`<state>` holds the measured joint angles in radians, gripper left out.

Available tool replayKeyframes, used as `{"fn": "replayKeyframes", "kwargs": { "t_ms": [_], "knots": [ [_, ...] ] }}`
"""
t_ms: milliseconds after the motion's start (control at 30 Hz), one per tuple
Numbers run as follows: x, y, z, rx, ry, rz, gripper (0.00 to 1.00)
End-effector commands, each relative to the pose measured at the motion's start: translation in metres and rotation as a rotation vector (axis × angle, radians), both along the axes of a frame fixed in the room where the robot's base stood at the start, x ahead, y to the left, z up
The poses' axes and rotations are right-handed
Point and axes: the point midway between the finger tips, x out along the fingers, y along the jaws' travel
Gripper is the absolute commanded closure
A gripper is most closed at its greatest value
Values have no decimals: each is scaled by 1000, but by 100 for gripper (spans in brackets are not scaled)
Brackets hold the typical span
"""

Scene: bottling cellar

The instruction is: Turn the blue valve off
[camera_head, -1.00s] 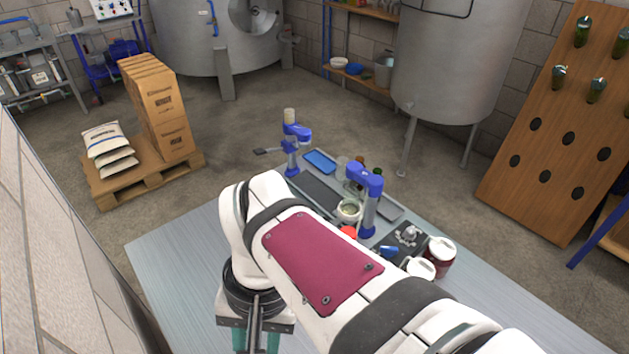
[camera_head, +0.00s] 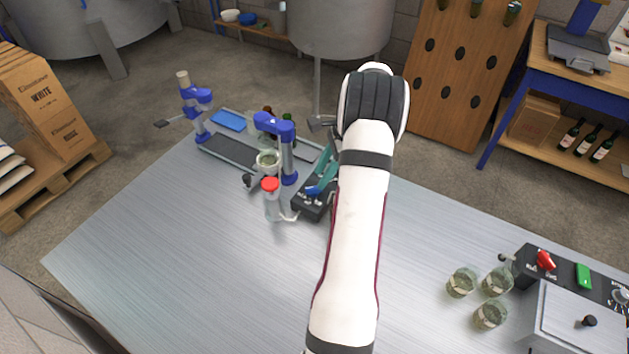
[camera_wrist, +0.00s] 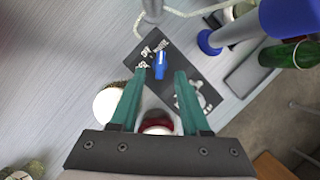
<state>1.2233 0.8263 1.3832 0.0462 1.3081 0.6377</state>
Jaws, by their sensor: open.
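The blue valve handle (camera_head: 315,191) sits on a black panel box (camera_head: 312,207) on the metal table, partly hidden by my gripper in the head view. In the wrist view the blue valve handle (camera_wrist: 160,66) shows on the black panel (camera_wrist: 184,77) beside white lettering, between and just beyond my fingertips. My gripper (camera_wrist: 160,73) has its teal fingers spread with nothing held between them. In the head view my gripper (camera_head: 323,177) is over the box. I cannot tell whether the fingers touch the handle.
A red-capped clear bottle (camera_head: 271,203) stands left of the box, near blue-headed posts (camera_head: 288,150). A white round lid (camera_wrist: 109,104) and a dark red jar (camera_wrist: 158,126) are close to my fingers. Several glasses stand right; the table's front left is clear.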

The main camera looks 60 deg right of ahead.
Motion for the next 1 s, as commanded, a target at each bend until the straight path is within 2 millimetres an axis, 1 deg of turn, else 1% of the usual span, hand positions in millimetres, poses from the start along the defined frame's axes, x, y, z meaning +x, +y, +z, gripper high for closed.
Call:
{"fn": "replayKeyframes", "kwargs": {
  "t_ms": [33,100,200,333,567,667,700,833,1000],
  "knots": [
    [3,3,-10,2,1,3,54],
    [7,7,-22,1,0,3,54],
    [10,9,-32,-1,0,2,54],
    [12,10,-38,-1,0,2,54],
    [13,10,-38,-2,-1,2,54],
    [13,10,-38,-2,-1,2,70],
    [13,10,-38,-2,-1,2,77],
    [13,10,-38,-2,-1,2,100],
    [13,10,-38,-2,-1,2,100]
  ]
}}
